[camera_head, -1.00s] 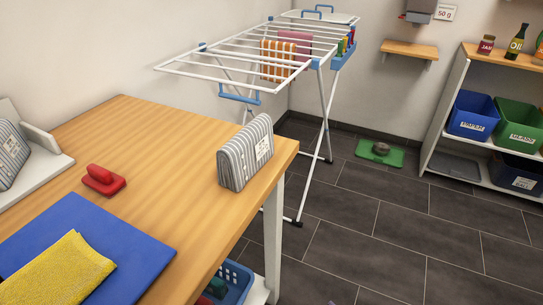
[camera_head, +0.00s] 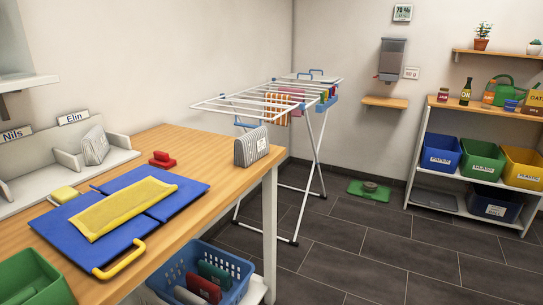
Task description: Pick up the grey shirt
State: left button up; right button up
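I cannot make out a thing that is surely the grey shirt. A grey-and-white striped upright item (camera_head: 251,147) with a pale label stands near the table's far right corner. A similar grey striped item (camera_head: 95,146) leans in the white divided tray under the "Elin" sign. A blue basket (camera_head: 236,268) below the table edge holds red and dark green folded items and a greyish one (camera_head: 189,296) low in front, partly cut off. Neither of my grippers is in view.
A yellow cloth (camera_head: 124,207) lies on a blue folding board (camera_head: 183,189) on the wooden table (camera_head: 205,150). A red object (camera_head: 162,159) sits behind it. A drying rack (camera_head: 268,108) with hung cloths stands beyond. The dark floor (camera_head: 375,250) on the right is open.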

aim_at(253, 145)
jog(key=z, duration=0.6)
jog(key=i, duration=1.5)
jog(key=u, duration=0.85)
jog(key=i, duration=0.2)
jog(key=u, duration=0.25)
